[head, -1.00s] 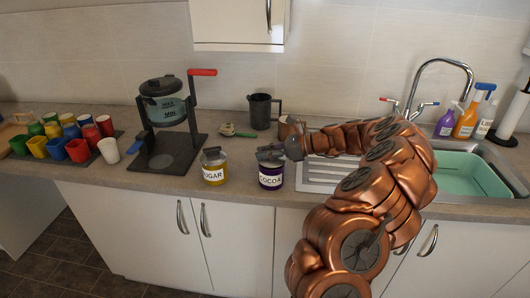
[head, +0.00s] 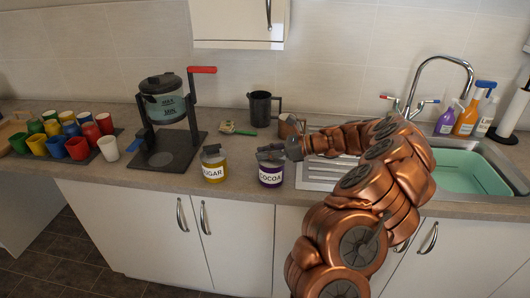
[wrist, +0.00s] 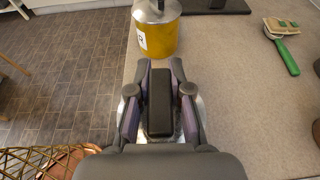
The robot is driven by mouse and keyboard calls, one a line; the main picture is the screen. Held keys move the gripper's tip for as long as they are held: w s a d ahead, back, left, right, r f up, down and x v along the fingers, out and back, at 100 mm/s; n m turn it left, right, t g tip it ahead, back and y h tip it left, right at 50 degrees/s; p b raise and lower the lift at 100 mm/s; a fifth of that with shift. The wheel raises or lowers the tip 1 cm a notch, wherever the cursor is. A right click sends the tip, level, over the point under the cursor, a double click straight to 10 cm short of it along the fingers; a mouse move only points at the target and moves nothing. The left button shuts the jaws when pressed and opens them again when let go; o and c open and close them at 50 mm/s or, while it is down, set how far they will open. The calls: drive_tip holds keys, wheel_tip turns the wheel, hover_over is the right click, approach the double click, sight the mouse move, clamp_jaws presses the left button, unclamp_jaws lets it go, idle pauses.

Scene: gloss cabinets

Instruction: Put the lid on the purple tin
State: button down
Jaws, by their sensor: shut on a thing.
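The purple tin (head: 271,177), labelled COCOA, stands upright on the counter near its front edge. My gripper (head: 268,152) is directly over its top, reaching in from the right.
A yellow SUGAR tin (head: 214,169) stands just left, also in the wrist view (wrist: 158,35). A press stand (head: 165,155) and several coloured cups are further left; the sink (head: 470,172) is right.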

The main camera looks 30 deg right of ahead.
drive_tip(key=shift+f, duration=0.2)
drive_tip(key=c, duration=1)
unclamp_jaws()
drive_tip(key=v, duration=1.2)
drive_tip(key=shift+a+r, duration=0.1)
